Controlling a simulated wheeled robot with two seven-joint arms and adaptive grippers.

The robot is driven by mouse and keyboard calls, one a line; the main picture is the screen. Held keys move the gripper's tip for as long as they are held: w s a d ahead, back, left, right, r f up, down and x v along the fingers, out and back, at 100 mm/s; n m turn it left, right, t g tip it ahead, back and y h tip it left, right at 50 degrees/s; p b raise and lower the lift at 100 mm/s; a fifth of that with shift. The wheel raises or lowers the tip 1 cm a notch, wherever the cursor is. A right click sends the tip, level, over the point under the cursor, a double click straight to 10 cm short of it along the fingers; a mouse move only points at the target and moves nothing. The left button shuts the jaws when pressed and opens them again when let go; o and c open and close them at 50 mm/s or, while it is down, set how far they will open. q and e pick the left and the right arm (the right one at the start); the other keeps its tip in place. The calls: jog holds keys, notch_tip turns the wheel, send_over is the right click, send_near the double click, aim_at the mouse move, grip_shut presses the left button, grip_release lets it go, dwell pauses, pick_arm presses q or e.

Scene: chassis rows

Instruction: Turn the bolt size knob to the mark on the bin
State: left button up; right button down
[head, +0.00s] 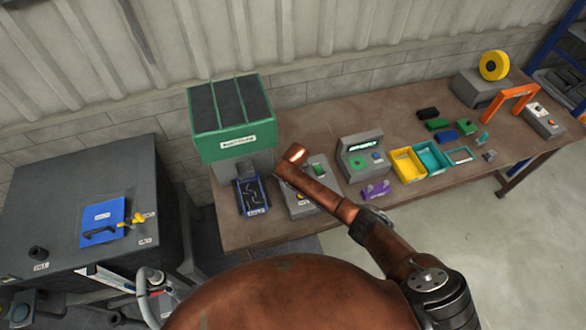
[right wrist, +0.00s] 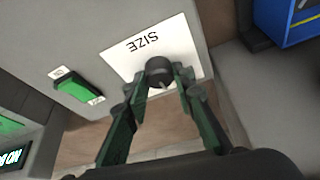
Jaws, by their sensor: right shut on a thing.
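The bolt size knob (right wrist: 160,72) is a small round black knob on a white plate (right wrist: 125,62) marked SIZE, which appears upside down in the right wrist view. My right gripper (right wrist: 160,82) is shut on the knob, with a finger on either side. The knob sits on a grey control box (head: 302,207), largely covered by my right arm in the head view. A blue bin (head: 241,203) with dark contents and a small label (head: 257,212) stands left of the box; its mark is too small to read. My left gripper is not in view.
A green-topped machine (head: 230,140) stands behind the bin. A green switch (right wrist: 80,91) is beside the size plate. A grey box with a display (head: 362,147), a purple part (head: 376,190) and yellow (head: 407,162) and teal bins (head: 431,157) lie to the right.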

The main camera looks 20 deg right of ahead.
dwell(0.4)
jog(key=c, duration=1.6)
grip_release()
jog(key=shift+r, duration=0.15)
jog(key=v, duration=1.1)
jog(key=shift+s+a+r, duration=0.15)
jog(key=shift+s+r, duration=0.05)
jog(key=shift+r, duration=0.15)
